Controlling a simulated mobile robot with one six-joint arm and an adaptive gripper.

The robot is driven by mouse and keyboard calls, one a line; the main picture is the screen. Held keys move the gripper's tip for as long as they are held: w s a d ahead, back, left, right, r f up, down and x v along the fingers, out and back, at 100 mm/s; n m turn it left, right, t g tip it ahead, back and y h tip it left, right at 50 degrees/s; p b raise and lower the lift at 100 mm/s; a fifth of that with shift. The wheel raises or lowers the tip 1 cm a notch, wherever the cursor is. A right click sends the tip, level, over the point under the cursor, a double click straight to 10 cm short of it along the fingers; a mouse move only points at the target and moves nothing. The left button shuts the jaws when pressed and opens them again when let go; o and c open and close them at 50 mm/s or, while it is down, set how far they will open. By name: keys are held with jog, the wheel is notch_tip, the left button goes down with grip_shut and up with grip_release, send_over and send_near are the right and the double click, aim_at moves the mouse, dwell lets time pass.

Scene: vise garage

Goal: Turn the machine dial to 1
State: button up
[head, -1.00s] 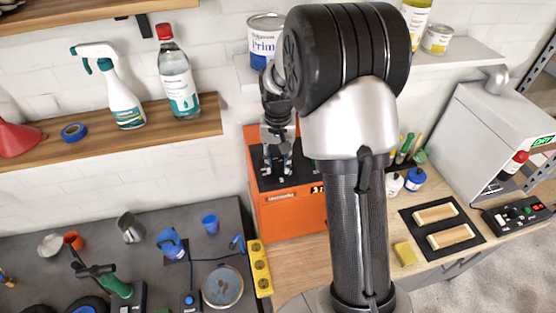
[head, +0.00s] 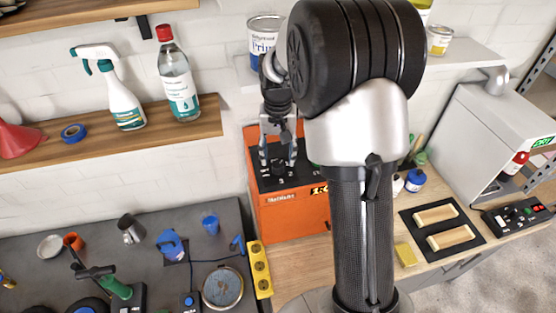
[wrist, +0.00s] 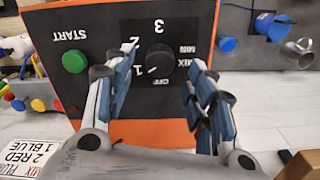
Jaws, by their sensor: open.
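The orange machine (head: 290,215) stands on the wooden bench against the wall. Its black dial (wrist: 160,58) sits on a dark panel marked OFF, 1, 2, 3 and MIX MIN, which appears upside down in the wrist view. A pale mark on the dial points to the lower left, toward the 1, though the fine angle is hard to tell. In the head view the dial (head: 278,170) shows small between the fingertips. My gripper (head: 278,161) is open above the panel. In the wrist view its fingers (wrist: 162,62) stand on either side of the dial, apart from it.
A green START button (wrist: 74,62) is beside the dial panel. A paint can (head: 265,35) stands on the shelf behind my wrist. A yellow power strip (head: 259,268) and a dark mat with cups and tools lie left of the machine.

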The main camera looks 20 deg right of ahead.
aim_at(277, 166)
notch_tip(277, 166, up, 9)
jog(key=shift+f, duration=0.2)
dwell(0.5)
jog(key=s+a+f+n+t+b, duration=0.1)
jog(key=s+a+f+b, duration=0.15)
jog(key=s+b, duration=0.4)
jog(key=s+a+f+n+t+b, duration=0.1)
jog(key=s+a+n+b, duration=0.1)
jog(key=s+a+b, duration=0.4)
jog(key=s+a+f+n+t+b, duration=0.1)
jog(key=s+f+n+t+b, duration=0.1)
jog(key=s+f+b, duration=0.6)
jog(key=s+f, duration=0.4)
jog(key=s, duration=0.2)
jog(key=shift+a+f+t, duration=0.15)
jog(key=shift+a+t, duration=0.25)
jog(key=shift+w, duration=0.1)
jog(key=shift+c, duration=0.2)
